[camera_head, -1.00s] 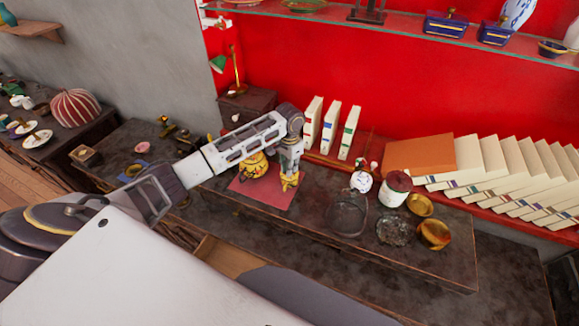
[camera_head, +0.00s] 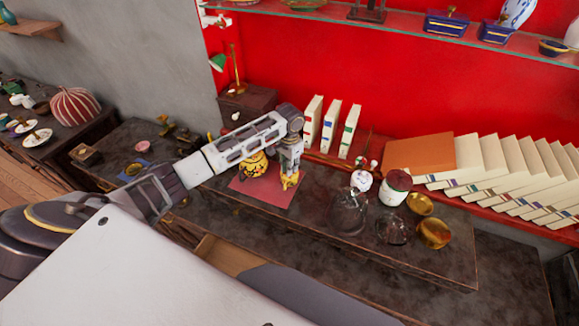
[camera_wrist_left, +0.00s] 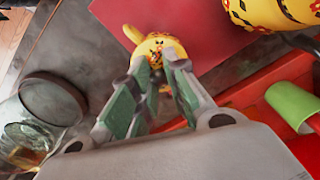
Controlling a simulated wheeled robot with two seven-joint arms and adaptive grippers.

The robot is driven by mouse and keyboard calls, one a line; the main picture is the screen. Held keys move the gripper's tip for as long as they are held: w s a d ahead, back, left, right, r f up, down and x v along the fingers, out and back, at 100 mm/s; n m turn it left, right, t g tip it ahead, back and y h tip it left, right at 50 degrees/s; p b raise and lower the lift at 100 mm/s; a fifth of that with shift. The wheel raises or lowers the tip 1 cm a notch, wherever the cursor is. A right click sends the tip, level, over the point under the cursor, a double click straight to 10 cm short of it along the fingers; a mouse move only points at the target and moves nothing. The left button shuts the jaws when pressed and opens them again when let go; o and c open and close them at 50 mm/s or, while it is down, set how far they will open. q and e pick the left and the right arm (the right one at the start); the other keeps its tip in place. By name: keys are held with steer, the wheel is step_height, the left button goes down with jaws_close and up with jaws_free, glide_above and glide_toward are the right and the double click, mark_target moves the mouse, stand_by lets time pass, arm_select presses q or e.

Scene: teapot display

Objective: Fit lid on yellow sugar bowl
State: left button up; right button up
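My left gripper (camera_head: 290,178) points down over the right part of a red mat (camera_head: 262,194) on the dark table. Its fingers are at a small yellow patterned sugar bowl (camera_head: 287,184). In the left wrist view the bowl (camera_wrist_left: 132,34) shows a curved handle, and its top lies behind and between the fingertips (camera_wrist_left: 160,62). The fingertips are a small gap apart with yellow between them. I cannot tell whether they grip a lid or where the lid's edge sits. A larger yellow patterned pot (camera_head: 253,165) stands just left on the mat. My right gripper is out of view.
Right of the mat stand a glass dome (camera_head: 348,213), a white jar with a dark red lid (camera_head: 395,188) and golden bowls (camera_head: 433,232). Books (camera_head: 330,127) line the back ledge. The table between mat and dome is clear.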

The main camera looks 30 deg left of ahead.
arm_select(q)
steer(key=o, duration=0.4)
steer(key=shift+r, duration=0.15)
step_height(320, 180, up, 12)
stand_by(0.7)
steer(key=shift+s+d+f, duration=0.1)
steer(key=shift+s+f, duration=0.05)
steer(key=shift+f, duration=0.1)
stand_by(0.8)
